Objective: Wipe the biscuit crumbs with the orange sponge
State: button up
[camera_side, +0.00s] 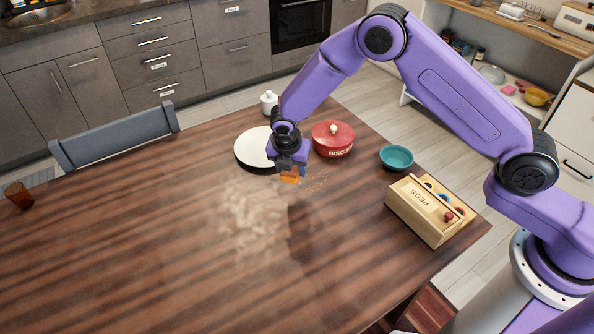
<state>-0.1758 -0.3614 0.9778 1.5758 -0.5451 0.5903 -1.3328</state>
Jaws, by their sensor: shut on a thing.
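My gripper (290,168) is shut on the orange sponge (289,179), just in front of the white plate and the red tin. The sponge is low, at or just above the table; I cannot tell whether it touches. A pale, dusty-looking patch (250,212) lies on the table to the left and below the sponge. The fingers hide part of the sponge.
A white plate (250,148) and a red biscuit tin (333,140) stand behind my gripper. A teal bowl (396,157) and a wooden pegs box (420,213) stand to the right. A brown glass (18,195) is far left. The table's (120,265) front left is clear.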

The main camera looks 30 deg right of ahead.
aim_at(291, 190)
jog(key=shift+f, duration=3.75)
jog(key=shift+d+f, duration=0.25)
jog(key=shift+d, duration=0.55)
jog(key=shift+c, duration=0.3)
jog(key=shift+d, duration=5.2)
jog(key=shift+a, duration=5.95)
jog(key=shift+w, duration=0.6)
jog(key=shift+d, duration=5.65)
jog(key=shift+a, duration=5.7)
notch_tip(291, 190, up, 8)
jog(key=shift+f, duration=0.25)
jog(key=shift+r, duration=0.35)
